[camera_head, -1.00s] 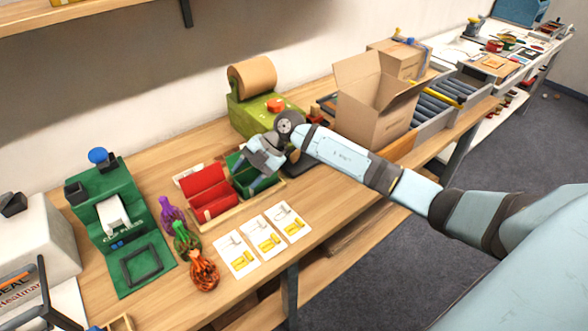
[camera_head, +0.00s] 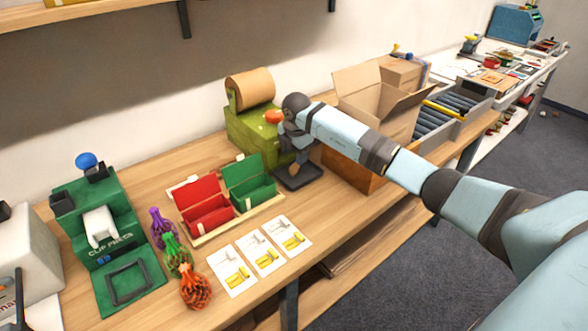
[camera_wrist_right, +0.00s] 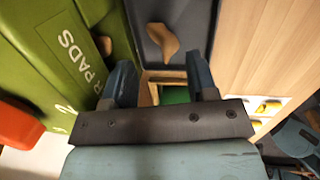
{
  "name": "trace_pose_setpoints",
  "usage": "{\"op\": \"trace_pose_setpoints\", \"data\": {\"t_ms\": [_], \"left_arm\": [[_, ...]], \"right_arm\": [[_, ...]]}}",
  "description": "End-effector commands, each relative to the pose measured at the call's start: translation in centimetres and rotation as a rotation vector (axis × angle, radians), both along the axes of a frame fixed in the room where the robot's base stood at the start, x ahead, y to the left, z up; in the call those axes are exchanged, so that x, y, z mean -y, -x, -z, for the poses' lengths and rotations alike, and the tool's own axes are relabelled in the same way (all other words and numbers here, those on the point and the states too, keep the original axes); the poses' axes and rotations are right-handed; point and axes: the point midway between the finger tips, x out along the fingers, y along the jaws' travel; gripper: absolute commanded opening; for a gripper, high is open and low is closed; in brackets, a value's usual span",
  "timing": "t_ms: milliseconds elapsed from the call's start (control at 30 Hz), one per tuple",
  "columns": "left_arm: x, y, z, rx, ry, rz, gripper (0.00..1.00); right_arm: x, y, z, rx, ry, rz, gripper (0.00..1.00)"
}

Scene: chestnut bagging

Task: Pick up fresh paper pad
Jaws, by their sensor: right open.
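The green pad dispenser (camera_head: 252,128) carries a brown paper roll (camera_head: 250,89) and a red-orange knob (camera_head: 274,117). Its side with the letters "PADS" (camera_wrist_right: 82,62) shows in the right wrist view. A dark stand (camera_head: 300,178) is beside it. In the right wrist view a small brown piece (camera_wrist_right: 162,42), perhaps the paper pad, lies on a dark grey surface (camera_wrist_right: 186,14). My right gripper (camera_head: 292,150) is above the dark stand, against the dispenser's right side in the picture. Its fingers (camera_wrist_right: 161,85) are apart with nothing held between them. My left gripper is out of view.
A red bin (camera_head: 208,212) and a green bin (camera_head: 250,190) are left of the stand. Three cards (camera_head: 264,254) lie in front. Several netted bags (camera_head: 178,256) and a green clip press (camera_head: 100,225) are farther left. An open carton (camera_head: 375,108) is to the right.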

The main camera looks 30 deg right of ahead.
Motion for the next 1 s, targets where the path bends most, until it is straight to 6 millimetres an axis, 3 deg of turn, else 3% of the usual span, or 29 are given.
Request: {"op": "trace_pose_setpoints", "data": {"t_ms": [167, 433, 700, 867, 1000], "left_arm": [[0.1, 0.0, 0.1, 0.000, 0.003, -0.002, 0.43], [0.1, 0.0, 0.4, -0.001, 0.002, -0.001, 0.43], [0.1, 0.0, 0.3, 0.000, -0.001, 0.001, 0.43], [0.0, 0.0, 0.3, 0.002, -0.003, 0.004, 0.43], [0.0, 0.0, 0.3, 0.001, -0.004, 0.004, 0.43]], "right_arm": [[0.0, -0.1, 1.1, -0.001, -0.002, 0.000, 0.53], [0.1, -0.4, 5.0, -0.002, -0.003, 0.000, 0.53], [0.2, -0.5, 5.4, 0.001, -0.001, -0.001, 0.53], [0.2, -0.5, 5.4, 0.001, -0.001, -0.001, 0.16], [0.2, -0.5, 5.4, 0.001, -0.001, -0.001, 0.15]]}}
